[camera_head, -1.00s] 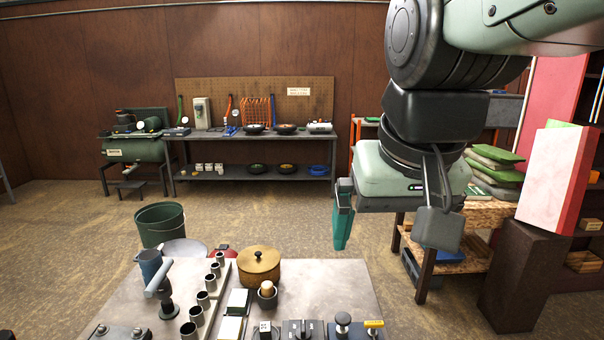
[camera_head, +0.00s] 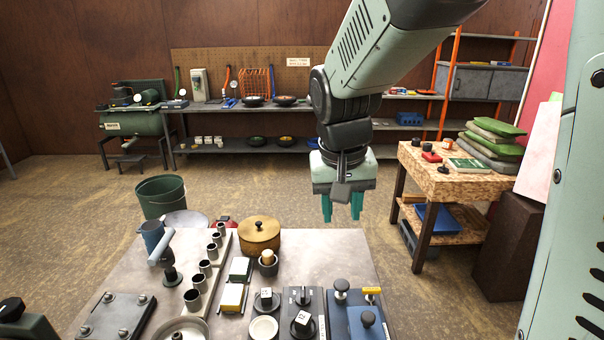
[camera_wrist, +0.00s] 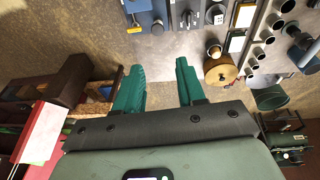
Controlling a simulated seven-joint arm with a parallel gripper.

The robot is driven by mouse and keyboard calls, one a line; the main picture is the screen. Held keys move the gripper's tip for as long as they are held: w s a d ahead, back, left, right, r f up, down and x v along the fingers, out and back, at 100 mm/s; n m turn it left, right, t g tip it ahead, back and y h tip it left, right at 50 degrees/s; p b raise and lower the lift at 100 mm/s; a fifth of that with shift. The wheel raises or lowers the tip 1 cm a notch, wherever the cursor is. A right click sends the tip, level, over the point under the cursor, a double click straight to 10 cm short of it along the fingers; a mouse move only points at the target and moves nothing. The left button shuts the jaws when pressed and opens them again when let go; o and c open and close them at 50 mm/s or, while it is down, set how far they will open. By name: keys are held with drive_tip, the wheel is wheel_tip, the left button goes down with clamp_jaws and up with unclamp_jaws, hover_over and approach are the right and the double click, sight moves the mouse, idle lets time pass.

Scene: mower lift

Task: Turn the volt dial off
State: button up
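A dark panel (camera_head: 318,300) with a black rotary dial (camera_head: 303,296) stands at the front of the bench. It looks like the volt dial, but its lettering is too small to read. In the wrist view, the panel (camera_wrist: 186,6) and dial (camera_wrist: 188,18) show at the top edge. My gripper (camera_head: 342,218) points down with its teal fingers apart and empty. It hangs beyond and right of the dial, apart from it; the fingers also show in the wrist view (camera_wrist: 159,66).
A blue box (camera_head: 352,322) with black knobs and a yellow piece stands right of the panel. The bench top (camera_head: 335,255) behind the panel is bare.

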drive_tip(key=w+a+f+g, duration=0.1)
drive_tip(key=w+a+f, duration=0.2)
drive_tip(key=w+f, duration=0.35)
drive_tip(key=g, duration=0.1)
approach(303, 291)
drive_tip(key=shift+y, duration=0.4)
drive_tip(key=f, duration=0.9)
drive_tip(key=shift+w+d, duration=0.1)
drive_tip(key=shift+d, duration=0.25)
clamp_jaws()
